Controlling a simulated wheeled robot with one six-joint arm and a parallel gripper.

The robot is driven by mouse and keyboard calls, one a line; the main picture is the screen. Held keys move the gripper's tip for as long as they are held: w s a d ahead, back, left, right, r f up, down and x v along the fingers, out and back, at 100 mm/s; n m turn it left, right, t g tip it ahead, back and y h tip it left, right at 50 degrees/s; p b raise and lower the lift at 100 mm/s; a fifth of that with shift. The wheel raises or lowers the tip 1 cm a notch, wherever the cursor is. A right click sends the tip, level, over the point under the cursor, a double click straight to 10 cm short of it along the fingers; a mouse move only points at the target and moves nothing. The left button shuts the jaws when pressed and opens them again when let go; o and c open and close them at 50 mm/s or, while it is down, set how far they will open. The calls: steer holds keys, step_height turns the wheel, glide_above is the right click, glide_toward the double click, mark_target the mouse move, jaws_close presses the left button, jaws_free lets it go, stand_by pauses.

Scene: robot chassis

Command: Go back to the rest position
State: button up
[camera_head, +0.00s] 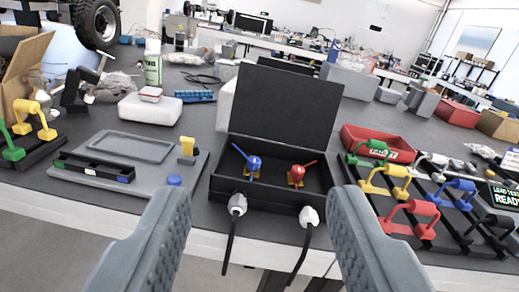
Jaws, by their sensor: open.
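My gripper (255,252) is open and empty. Its two grey ribbed fingers come up from the bottom of the view, wide apart. They point at the front of the workbench (105,216). Between and beyond the fingertips stands an open black box (285,206) with its lid (287,106) raised. A blue part (253,163) and a red part (297,172) sit inside the box. Two cables with grey and white plugs (237,204) hang from its front. No rest position is marked in view.
A grey tray board (90,184) lies left of the box. Coloured handles (397,192) on black rails stand at right, with a red bin (377,143) behind. A white case (150,108), a spray bottle (152,68) and a cardboard box (20,75) stand at back left.

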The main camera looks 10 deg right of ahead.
steer(key=s+a+r+y, duration=0.1)
steer(key=s+a+r, duration=0.2)
steer(key=s, duration=0.6)
steer(key=s+a+r+y, duration=0.1)
steer(key=s+a+r, duration=0.3)
steer(key=s, duration=0.6)
step_height(320, 180, up, 2)
steer(key=shift+s+r+m, duration=0.15)
steer(key=shift+s+m, duration=0.1)
steer(key=shift+m, duration=0.15)
stand_by(0.6)
